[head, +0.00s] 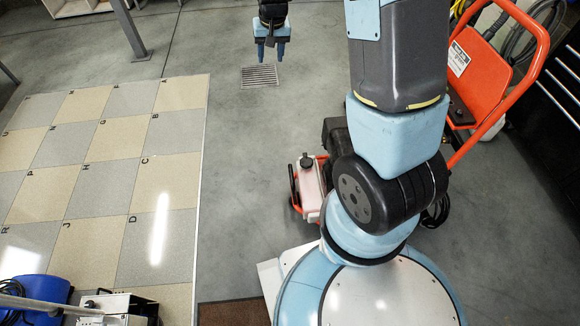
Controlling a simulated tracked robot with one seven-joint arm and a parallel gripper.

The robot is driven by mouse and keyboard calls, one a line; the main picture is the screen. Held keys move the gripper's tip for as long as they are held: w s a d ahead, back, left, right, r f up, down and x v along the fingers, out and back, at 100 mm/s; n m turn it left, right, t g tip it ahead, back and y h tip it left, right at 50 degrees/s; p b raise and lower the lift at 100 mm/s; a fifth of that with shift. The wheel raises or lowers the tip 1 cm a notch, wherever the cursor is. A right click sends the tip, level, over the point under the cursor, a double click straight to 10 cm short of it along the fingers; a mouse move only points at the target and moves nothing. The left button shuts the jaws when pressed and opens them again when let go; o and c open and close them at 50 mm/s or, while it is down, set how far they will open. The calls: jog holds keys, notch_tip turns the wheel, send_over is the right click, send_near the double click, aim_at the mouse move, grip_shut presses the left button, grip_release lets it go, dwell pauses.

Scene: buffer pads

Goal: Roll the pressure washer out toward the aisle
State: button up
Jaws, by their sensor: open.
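An orange machine that looks like the pressure washer (482,78) stands on the grey floor at the right, behind my arm. Its tall handle frame leans up to the right. A white tank with a black cap (311,183) shows at its lower left, and a black hose hangs behind the handle. My arm hides much of its middle. My gripper (272,52) is at the top centre, fingers pointing down, open and empty. In the picture it is well to the left of the handle, touching nothing.
A lettered checkered tile area (100,170) covers the left floor. A drain grate (259,76) lies below my gripper. A blue machine (40,290) is at the lower left. Black drawers (560,85) border the right. Bare floor runs between tiles and washer.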

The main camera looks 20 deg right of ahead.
notch_tip(320, 180, down, 13)
jog(key=w+g, duration=0.1)
jog(key=w, duration=0.2)
jog(key=g+h, duration=0.2)
jog(key=h, duration=0.1)
send_near(291, 174)
jog(key=shift+m, duration=0.3)
jog(key=x, duration=0.9)
grip_shut()
